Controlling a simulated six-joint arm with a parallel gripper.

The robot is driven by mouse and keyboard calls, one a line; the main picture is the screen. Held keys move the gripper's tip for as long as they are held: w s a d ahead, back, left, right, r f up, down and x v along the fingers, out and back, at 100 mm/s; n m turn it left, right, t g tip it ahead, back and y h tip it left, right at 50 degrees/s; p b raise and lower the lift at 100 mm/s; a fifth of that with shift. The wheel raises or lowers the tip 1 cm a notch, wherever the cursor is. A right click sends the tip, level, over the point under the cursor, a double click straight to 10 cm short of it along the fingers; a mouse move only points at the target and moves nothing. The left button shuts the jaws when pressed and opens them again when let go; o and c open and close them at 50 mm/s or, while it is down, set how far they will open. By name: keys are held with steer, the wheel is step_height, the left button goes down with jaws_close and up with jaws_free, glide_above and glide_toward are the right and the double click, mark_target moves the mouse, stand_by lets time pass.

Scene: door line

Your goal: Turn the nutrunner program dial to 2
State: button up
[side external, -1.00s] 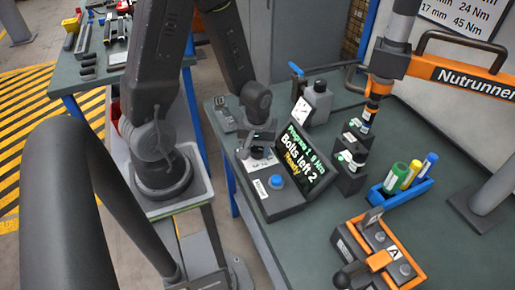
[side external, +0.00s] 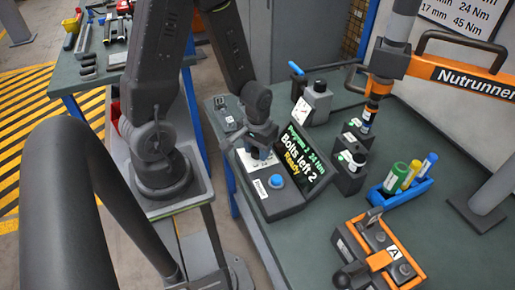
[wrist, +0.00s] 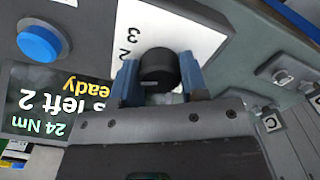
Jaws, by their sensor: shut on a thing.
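The nutrunner program dial is a round black knob (wrist: 157,66) on a white plate (wrist: 200,25) with printed digits, of which a 3 is readable. My gripper (wrist: 158,80) has its two blue fingers on either side of the knob, shut on it. In the side external view my gripper (side external: 263,152) points down at the controller box and hides the knob. The controller's screen (side external: 304,154) reads Program 2, 24 Nm, Bolts left 2, Ready. The wrist view shows part of this screen (wrist: 40,105) upside down, with 24 Nm legible.
A blue button (side external: 276,181) sits on the same box, near my gripper. Sockets on black blocks (side external: 350,168), a blue tray (side external: 400,191) of markers and an orange fixture (side external: 385,258) stand to the right. The orange nutrunner arm (side external: 460,75) hangs above the bench.

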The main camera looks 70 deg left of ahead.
steer(key=shift+m, duration=1.1)
steer(key=o, duration=0.9)
steer(key=shift+o, duration=0.2)
step_height(320, 180, up, 14)
